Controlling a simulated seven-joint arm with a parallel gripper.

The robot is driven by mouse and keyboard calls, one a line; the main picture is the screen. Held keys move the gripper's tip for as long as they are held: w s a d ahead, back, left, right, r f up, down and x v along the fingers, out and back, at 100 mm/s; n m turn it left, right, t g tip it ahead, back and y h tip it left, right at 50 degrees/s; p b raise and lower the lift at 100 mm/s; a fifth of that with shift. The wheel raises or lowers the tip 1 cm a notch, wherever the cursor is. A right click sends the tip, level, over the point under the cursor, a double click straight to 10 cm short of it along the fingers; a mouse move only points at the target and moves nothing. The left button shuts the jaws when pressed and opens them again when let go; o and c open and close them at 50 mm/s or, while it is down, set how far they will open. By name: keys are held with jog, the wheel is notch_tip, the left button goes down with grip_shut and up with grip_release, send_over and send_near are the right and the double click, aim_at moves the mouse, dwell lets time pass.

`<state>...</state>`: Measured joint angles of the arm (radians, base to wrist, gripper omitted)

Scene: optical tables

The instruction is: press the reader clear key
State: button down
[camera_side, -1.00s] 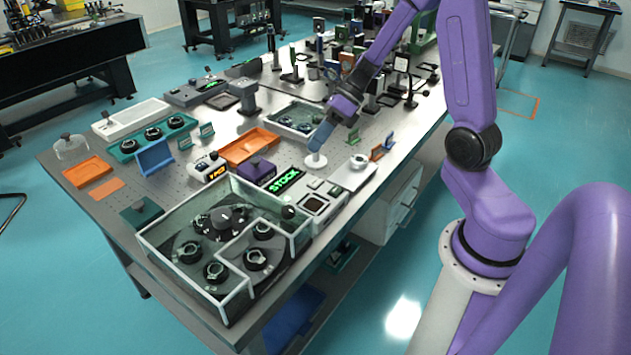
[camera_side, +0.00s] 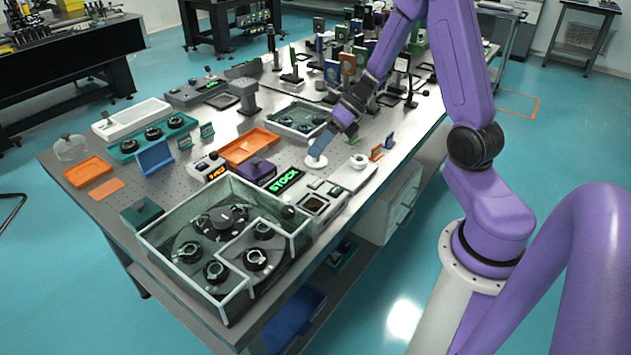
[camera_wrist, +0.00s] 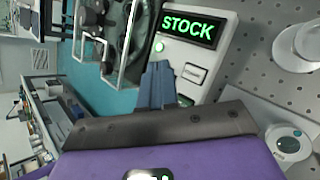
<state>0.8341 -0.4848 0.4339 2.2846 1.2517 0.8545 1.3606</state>
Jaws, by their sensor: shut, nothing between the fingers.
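The reader (camera_side: 318,203) is a pale box on the bench, beside a black display with green letters STOCK (camera_side: 285,181). In the wrist view the display (camera_wrist: 188,27) is at upper middle, on a pale panel. A lit green round button (camera_wrist: 159,46) and a small pale key (camera_wrist: 193,73) with lettering too small to read sit below it. I cannot be sure which is the clear key. My gripper (camera_side: 318,147) has blue fingers, shut and empty, above the bench behind the reader. In the wrist view its fingers (camera_wrist: 157,84) appear just left of the key; contact cannot be told.
A white round stand (camera_side: 316,161) is close by my fingertips. A clear-walled enclosure (camera_side: 180,287) with dark round parts stands in front. A purple block (camera_side: 257,169) and an orange tray (camera_side: 248,147) lie to the left, a white plate (camera_side: 352,178) to the right.

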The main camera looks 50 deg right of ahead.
aim_at(319, 180)
jog(key=shift+f, duration=2.8)
jog(key=shift+f, duration=0.45)
jog(key=shift+f, duration=0.4)
dwell(0.5)
jog(key=shift+r, duration=0.85)
jog(key=shift+r, duration=2.5)
